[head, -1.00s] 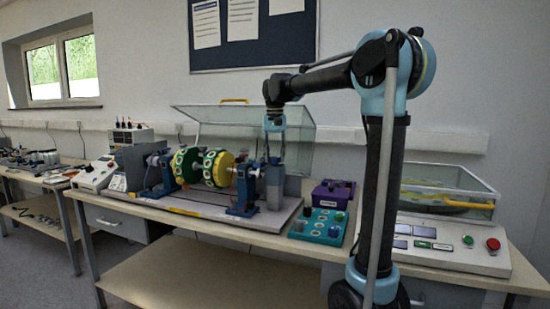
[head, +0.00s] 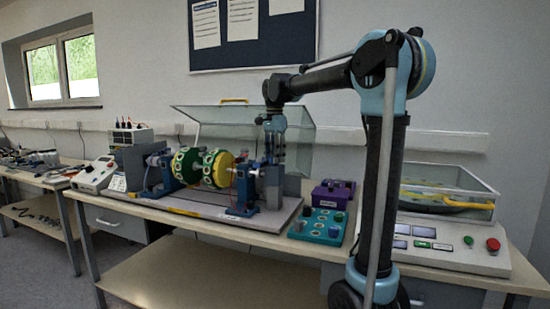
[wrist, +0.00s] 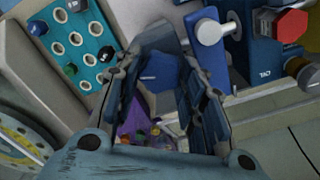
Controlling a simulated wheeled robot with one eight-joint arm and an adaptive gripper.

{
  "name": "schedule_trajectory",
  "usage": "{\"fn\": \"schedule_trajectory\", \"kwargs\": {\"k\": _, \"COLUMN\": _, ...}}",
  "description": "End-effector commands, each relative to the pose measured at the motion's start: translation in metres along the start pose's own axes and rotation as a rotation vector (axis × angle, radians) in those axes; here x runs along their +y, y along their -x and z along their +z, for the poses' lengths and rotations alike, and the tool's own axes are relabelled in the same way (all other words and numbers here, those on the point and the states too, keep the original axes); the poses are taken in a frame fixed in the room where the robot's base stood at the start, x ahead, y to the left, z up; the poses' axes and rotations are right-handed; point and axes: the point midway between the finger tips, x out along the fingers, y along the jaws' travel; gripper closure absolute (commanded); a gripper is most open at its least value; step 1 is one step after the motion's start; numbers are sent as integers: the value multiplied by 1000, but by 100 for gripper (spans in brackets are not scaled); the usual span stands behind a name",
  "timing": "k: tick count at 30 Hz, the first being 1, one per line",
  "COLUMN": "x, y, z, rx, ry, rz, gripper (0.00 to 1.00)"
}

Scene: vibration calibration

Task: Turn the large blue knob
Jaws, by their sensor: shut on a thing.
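A large blue knob (wrist: 158,72) shows in the wrist view on a grey block, between the two fingers of my gripper (wrist: 166,78). The fingers are closed on its sides. In the head view my gripper (head: 273,156) points down over the grey block (head: 271,188) at the right end of the drum machine. The knob itself is hidden there behind the fingers.
A teal box (head: 318,226) with several knobs and sockets and a purple box (head: 334,194) stand right of the machine. Green-yellow drums (head: 216,169) sit left of my gripper. An open clear cover (head: 240,125) stands behind. A control panel (head: 455,245) is at the right.

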Motion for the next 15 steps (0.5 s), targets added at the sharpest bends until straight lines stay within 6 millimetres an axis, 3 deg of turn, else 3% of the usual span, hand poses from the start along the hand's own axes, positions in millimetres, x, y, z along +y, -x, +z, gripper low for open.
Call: {"fn": "schedule_trajectory", "kwargs": {"k": 15, "x": -2, "y": 0, "z": 2, "rx": -4, "ry": -168, "rz": -4, "gripper": 87}}
